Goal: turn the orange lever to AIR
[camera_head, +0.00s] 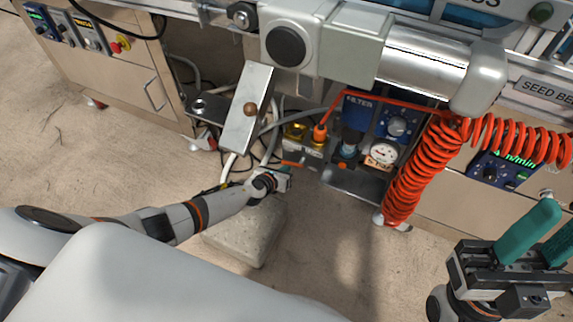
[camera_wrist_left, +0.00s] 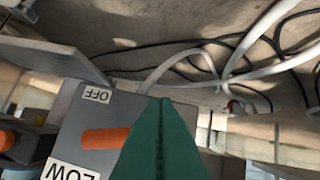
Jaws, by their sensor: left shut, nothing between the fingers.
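The orange lever (camera_head: 293,163) shows in the head view as a short bar at the lower left of a grey valve block (camera_head: 312,152). In the left wrist view the lever (camera_wrist_left: 105,138) lies level across the block face, between an OFF label (camera_wrist_left: 97,95) and a LOW label (camera_wrist_left: 70,174). No AIR label is readable. My left gripper (camera_head: 287,172) is shut and empty, just below the lever. Its green fingers (camera_wrist_left: 160,145) overlap the lever's right end in the wrist view; I cannot tell whether they touch. My right gripper (camera_head: 558,215) is open and empty at the right.
A slanted metal plate (camera_head: 246,105) hangs left of the valve block. A blue filter (camera_head: 355,112), a gauge (camera_head: 383,154) and a coiled orange hose (camera_head: 411,175) stand to its right. Loose cables run behind. A stone-like block (camera_head: 250,236) sits on the floor below my left arm.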

